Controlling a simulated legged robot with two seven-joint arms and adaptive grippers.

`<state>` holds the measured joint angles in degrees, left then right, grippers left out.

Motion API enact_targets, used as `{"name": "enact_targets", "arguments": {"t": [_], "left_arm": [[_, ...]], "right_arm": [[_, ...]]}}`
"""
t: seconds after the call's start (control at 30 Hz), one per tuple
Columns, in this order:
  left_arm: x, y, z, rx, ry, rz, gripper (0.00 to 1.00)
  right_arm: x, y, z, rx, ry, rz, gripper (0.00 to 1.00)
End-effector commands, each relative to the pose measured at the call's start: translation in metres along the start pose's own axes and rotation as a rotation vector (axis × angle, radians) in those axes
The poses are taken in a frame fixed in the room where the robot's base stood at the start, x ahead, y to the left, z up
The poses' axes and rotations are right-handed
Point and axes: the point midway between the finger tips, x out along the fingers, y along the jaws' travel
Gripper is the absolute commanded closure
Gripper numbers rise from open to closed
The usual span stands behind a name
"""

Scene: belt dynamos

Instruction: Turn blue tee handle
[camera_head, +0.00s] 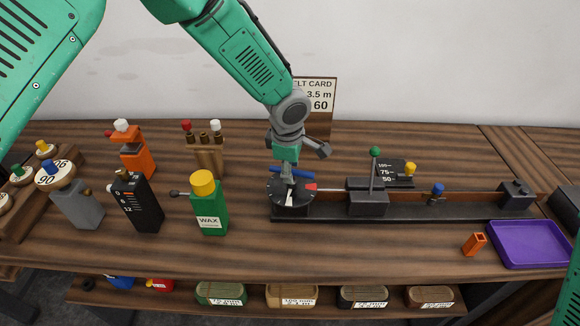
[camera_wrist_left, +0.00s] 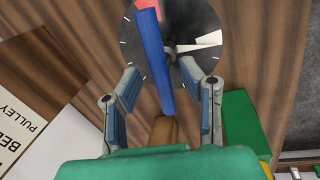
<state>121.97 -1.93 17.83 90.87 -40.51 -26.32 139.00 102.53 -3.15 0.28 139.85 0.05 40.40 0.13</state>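The blue tee handle (camera_head: 276,170) sits above a dark round dial (camera_head: 276,194) with white tick marks, a red patch and a white pointer, at the left end of the long black bench fixture. In the left wrist view the blue bar (camera_wrist_left: 153,58) runs lengthwise between my fingers, over the dial (camera_wrist_left: 205,20). My left gripper (camera_head: 288,172) points down over the handle and partly hides it. In the wrist view its two fingers (camera_wrist_left: 160,72) are apart, with visible gaps to the bar on both sides. My right gripper is not in view.
The fixture carries a grey block with a green-knobbed lever (camera_head: 375,153) and a blue knob (camera_head: 437,189). A purple tray (camera_head: 528,244) and orange piece (camera_head: 474,244) lie right. Front tabletop is mostly clear.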

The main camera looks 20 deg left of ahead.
Motion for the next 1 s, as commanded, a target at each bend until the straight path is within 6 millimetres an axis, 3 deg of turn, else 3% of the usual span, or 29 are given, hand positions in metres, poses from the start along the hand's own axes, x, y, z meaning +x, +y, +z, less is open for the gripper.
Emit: {"name": "enact_targets", "arguments": {"t": [0.07,0.17,0.2,0.67,1.0], "left_arm": [[0.0,0.0,-0.001,0.0,-0.001,0.0,0.65],[0.0,0.0,-0.002,0.0,-0.002,0.0,0.97],[0.0,0.0,-0.002,0.0,-0.002,0.0,1.0],[0.0,0.002,-0.008,0.058,-0.01,0.0,1.0],[-0.001,0.004,-0.01,0.304,-0.061,0.004,1.0]], "right_arm": [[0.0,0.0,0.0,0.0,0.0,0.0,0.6],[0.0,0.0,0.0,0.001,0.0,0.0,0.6],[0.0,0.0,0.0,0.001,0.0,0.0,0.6],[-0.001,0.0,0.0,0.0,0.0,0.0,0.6],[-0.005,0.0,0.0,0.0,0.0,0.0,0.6]]}}
